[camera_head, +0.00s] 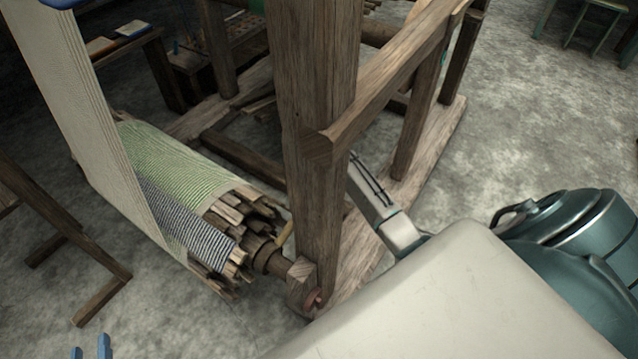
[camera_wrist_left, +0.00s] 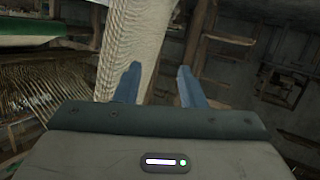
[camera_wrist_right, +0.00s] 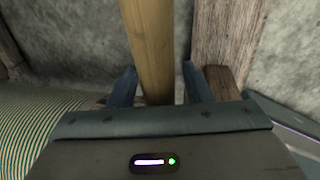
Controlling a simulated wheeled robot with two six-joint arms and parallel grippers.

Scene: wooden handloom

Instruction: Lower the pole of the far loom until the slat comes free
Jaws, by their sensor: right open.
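The pole (camera_wrist_right: 148,45) is a light yellow-brown rod in the right wrist view, running from the top edge down between the fingers of my right gripper (camera_wrist_right: 160,84). The fingers are apart, one on each side of it. A short light-wood piece (camera_head: 286,233), perhaps the same pole, shows by the beam in the head view. My right gripper is hidden there behind the thick post (camera_head: 315,130). The slatted warp beam (camera_head: 215,215) carries green and dark blue-white threads; I cannot tell which slat is meant. My left gripper (camera_head: 90,349) is open and empty at the lower left; it also shows in the left wrist view (camera_wrist_left: 159,86).
The sheet of pale warp threads (camera_head: 95,120) rises at the left. A wooden rail (camera_head: 395,75) and base beam (camera_head: 440,130) run back from the post. A wooden stand (camera_head: 60,220) is at the left edge. Bare floor (camera_head: 540,120) lies at the right.

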